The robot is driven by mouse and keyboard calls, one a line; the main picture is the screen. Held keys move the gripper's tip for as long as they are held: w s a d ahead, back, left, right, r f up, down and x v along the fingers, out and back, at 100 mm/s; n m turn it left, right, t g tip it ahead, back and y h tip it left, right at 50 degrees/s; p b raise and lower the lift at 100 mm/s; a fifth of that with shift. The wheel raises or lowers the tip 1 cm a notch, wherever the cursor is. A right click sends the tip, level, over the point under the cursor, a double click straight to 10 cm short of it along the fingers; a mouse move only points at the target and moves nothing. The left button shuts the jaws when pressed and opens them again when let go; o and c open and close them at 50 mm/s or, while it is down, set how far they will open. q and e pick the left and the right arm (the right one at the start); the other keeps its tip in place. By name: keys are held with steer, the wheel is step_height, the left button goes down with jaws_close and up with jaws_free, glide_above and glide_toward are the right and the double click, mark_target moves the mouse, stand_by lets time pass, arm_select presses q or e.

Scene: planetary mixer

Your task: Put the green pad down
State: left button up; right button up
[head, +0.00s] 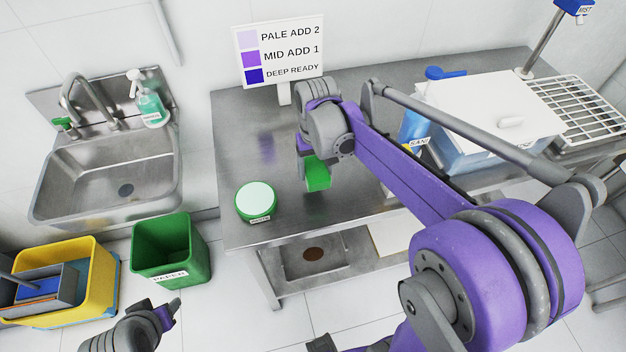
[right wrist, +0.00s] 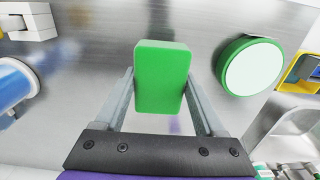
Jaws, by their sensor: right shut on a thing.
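The green pad (head: 318,177) is a small block held by my right gripper (head: 309,165) over the left part of the steel table (head: 235,115). In the right wrist view the pad (right wrist: 163,75) sits between the two grey fingers of the right gripper (right wrist: 160,100), which are shut on it. I cannot tell how far its lower side is from the tabletop. A round green container with a pale top (head: 256,201) stands to the left of the pad, apart from it. My left gripper (head: 172,312) is low at the lower left, and its jaw state is unclear.
A sign (head: 279,52) stands at the table's back. A blue bottle (head: 413,125) and a bin with a white lid (head: 490,105) stand to the right. A sink (head: 110,180), a green paper bin (head: 171,250) and a yellow bucket (head: 95,285) are left. Bare steel surrounds the pad.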

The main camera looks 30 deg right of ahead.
steer(key=shift+s+f, duration=0.1)
steer(key=shift+f, duration=2.8)
